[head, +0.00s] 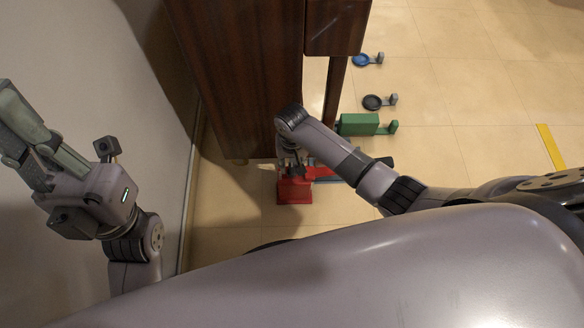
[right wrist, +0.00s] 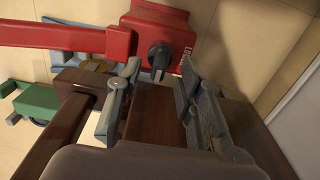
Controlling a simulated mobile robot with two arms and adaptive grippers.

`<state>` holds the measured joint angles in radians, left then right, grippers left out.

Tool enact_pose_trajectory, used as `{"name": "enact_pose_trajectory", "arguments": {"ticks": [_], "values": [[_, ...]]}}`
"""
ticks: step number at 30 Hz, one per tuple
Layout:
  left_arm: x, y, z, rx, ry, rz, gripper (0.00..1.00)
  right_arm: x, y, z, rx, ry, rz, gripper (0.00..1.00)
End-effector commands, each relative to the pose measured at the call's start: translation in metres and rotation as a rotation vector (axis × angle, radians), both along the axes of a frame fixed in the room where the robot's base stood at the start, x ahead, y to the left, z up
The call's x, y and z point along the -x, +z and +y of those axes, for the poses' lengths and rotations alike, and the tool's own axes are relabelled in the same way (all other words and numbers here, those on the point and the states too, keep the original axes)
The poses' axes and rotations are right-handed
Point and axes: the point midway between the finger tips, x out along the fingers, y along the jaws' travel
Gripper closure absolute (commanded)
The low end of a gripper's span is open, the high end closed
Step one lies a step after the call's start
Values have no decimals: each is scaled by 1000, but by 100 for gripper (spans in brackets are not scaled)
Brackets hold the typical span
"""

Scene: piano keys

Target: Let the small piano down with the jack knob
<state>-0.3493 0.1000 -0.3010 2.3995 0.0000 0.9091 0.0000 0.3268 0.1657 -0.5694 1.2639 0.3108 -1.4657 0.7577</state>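The small piano (head: 235,70) is a dark brown wooden case in the upper middle of the head view. The red jack (head: 293,191) stands on the floor at its near lower edge. In the right wrist view the red jack (right wrist: 150,22) shows a dark round knob (right wrist: 159,57) on its face, with partly hidden lettering beside it. My right gripper (right wrist: 158,80) is open, its fingers on either side of the line to the knob; whether they touch it cannot be told. My left gripper (head: 32,145) is raised at the left, away from the jack; its finger gap is unclear.
A green box (head: 359,124), a black round piece (head: 373,102) and a blue round piece (head: 362,60) lie on the floor right of the piano. A wall (head: 90,70) runs along the left. A yellow strip (head: 550,147) marks the open tiled floor at right.

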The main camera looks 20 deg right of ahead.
Motion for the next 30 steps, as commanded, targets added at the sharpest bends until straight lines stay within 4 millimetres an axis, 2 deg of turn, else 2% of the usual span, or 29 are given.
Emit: {"name": "enact_pose_trajectory", "arguments": {"ticks": [1,6,17,30], "values": [[-1,-9,0,-1,0,4,100,0,-13,0,0,0,2,66],[-1,-16,0,-2,1,7,100,0,-26,0,0,1,0,66],[-2,-16,0,-3,1,9,100,0,-27,0,0,1,0,66],[-2,-16,0,-3,1,9,100,0,-27,0,0,0,0,96]]}}
